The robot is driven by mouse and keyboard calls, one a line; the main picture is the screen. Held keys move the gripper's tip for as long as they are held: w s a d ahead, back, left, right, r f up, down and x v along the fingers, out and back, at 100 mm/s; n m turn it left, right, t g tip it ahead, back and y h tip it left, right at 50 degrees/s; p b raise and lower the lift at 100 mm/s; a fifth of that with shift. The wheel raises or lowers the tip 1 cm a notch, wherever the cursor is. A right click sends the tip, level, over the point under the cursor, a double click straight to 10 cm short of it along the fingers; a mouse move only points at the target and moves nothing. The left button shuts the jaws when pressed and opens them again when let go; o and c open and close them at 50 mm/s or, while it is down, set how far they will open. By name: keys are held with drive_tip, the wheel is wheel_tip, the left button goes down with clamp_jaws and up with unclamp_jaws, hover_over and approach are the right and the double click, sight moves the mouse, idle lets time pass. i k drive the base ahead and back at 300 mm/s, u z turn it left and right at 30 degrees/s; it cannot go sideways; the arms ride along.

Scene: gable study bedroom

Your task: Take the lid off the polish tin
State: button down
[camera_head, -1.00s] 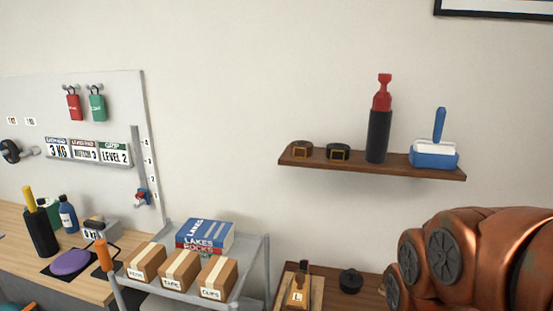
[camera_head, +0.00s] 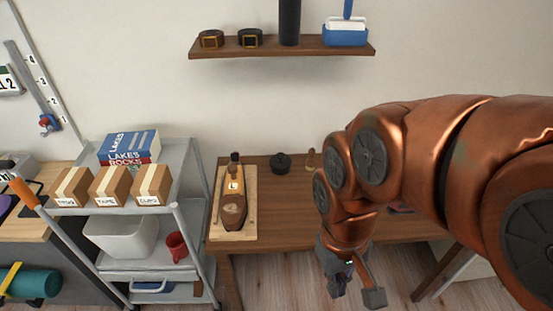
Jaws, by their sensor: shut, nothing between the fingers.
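A small round black thing (camera_head: 280,164) sits at the back of the brown wooden desk (camera_head: 285,215); it may be the polish tin, but it is too small to make out a lid. My gripper (camera_head: 352,285) is at the lower right of the view, in front of the desk and apart from the black thing. It is shut and empty, pointing downward. My copper-coloured arm hides the right part of the desk.
A wooden board (camera_head: 248,230) with a brown shoe-like form (camera_head: 233,212) lies at the desk's left. A small brass-coloured item (camera_head: 311,159) stands right of the black thing. A grey cart (camera_head: 185,160) with boxes stands left. A shelf (camera_head: 280,48) hangs above.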

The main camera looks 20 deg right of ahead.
sight(280, 161)
drive_tip(key=k, duration=1)
drive_tip(key=u, duration=1.5)
drive_tip(key=i, duration=1.25)
drive_tip(key=z, duration=0.9)
drive_tip(key=i, duration=0.4)
drive_tip(key=z, duration=0.45)
